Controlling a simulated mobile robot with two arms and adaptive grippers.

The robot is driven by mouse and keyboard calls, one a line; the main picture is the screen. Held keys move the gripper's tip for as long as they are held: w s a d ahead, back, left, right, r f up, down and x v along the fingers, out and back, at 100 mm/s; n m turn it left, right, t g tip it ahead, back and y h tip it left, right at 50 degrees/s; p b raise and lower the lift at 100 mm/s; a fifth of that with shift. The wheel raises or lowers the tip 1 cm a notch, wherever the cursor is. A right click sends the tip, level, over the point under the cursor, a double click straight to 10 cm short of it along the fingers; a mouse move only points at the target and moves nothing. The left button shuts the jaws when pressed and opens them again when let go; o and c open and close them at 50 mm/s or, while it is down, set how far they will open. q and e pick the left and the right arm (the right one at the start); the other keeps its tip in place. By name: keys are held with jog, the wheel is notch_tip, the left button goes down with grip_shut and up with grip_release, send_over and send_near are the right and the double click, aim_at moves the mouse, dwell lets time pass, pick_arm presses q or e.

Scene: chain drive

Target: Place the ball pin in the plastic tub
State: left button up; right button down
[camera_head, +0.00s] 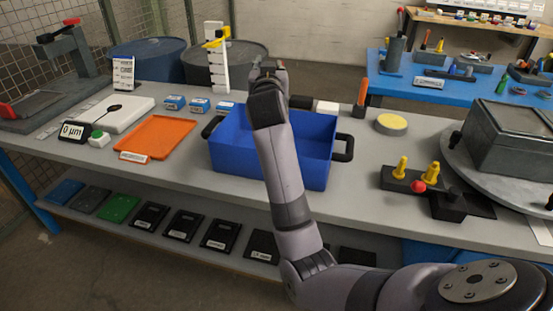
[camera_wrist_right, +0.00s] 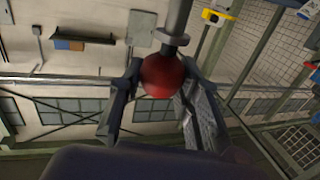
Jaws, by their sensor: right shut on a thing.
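The plastic tub (camera_head: 320,165) is a blue open box with black side handles, standing mid-table in the head view. My right gripper (camera_head: 268,70) is above the tub's back left part, its fingers pointing up and away. In the right wrist view, my right gripper (camera_wrist_right: 163,85) is shut on the ball pin (camera_wrist_right: 163,75). The pin shows a red ball between the fingers and a grey metal shaft running up out of the picture. In the head view I cannot make out the pin at the fingers. My left gripper is not in view.
An orange tray (camera_head: 160,137) lies left of the tub. A white stand with a yellow tool (camera_head: 217,45) rises behind it. A black block with yellow pegs and a red ball (camera_head: 418,186) stands right, near a grey box on a round plate (camera_head: 510,140).

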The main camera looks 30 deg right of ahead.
jog(key=shift+w+d+r, duration=0.1)
jog(key=shift+w+d, duration=0.25)
jog(key=f, duration=1.3)
jog(key=shift+s+a+f+b, duration=0.1)
jog(key=shift+s+b, duration=0.1)
jog(key=shift+b, duration=0.15)
notch_tip(320, 180, down, 6)
jog(key=shift+r+b, duration=0.1)
jog(key=shift+b, duration=0.25)
jog(key=shift+f, duration=0.2)
jog(key=c, duration=1.2)
grip_release()
jog(key=shift+r, duration=0.15)
